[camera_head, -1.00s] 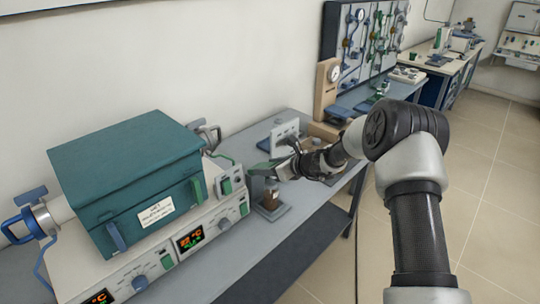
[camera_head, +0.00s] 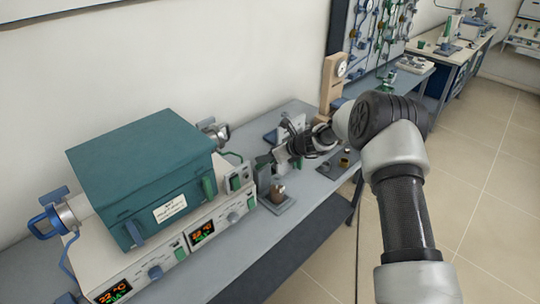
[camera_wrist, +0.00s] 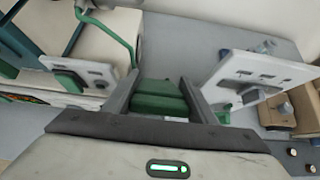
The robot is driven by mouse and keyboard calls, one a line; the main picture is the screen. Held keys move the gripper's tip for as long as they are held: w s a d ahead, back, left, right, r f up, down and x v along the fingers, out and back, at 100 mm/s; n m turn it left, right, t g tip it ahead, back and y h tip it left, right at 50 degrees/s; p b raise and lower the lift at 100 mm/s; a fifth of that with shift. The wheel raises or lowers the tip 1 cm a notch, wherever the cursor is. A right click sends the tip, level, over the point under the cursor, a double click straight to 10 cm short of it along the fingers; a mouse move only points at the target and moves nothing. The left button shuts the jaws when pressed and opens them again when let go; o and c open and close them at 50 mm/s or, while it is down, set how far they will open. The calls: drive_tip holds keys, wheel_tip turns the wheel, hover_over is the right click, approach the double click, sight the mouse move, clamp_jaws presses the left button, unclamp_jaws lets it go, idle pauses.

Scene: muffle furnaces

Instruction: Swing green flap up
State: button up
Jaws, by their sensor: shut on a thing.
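The green flap (camera_wrist: 160,97) shows in the wrist view as a green block in two parts, between the two fingers of my gripper (camera_wrist: 160,92). The gripper is shut on it, one finger on each side. In the head view my gripper (camera_head: 272,158) is above the bench, just right of the furnace's control panel. There the flap is small and dark and mostly hidden by the gripper, so its tilt is hard to tell.
A teal furnace (camera_head: 140,175) on a white base with lit displays stands at left. A small stand (camera_head: 278,198) with a brown block sits in front of my gripper. A white upright plate (camera_wrist: 262,75) is close on the right in the wrist view. Bare bench lies behind.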

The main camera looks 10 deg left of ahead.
drive_tip(key=shift+w+a+r, duration=0.15)
drive_tip(key=shift+a+r, duration=0.05)
drive_tip(key=shift+r, duration=0.15)
idle(0.6)
drive_tip(key=o, duration=1.5)
drive_tip(key=shift+c, duration=0.2)
drive_tip(key=shift+o, duration=0.3)
drive_tip(key=shift+f, duration=0.15)
drive_tip(key=shift+d, duration=0.1)
drive_tip(key=b+v, duration=0.1)
drive_tip(key=v, duration=1.6)
drive_tip(key=shift+d, duration=0.2)
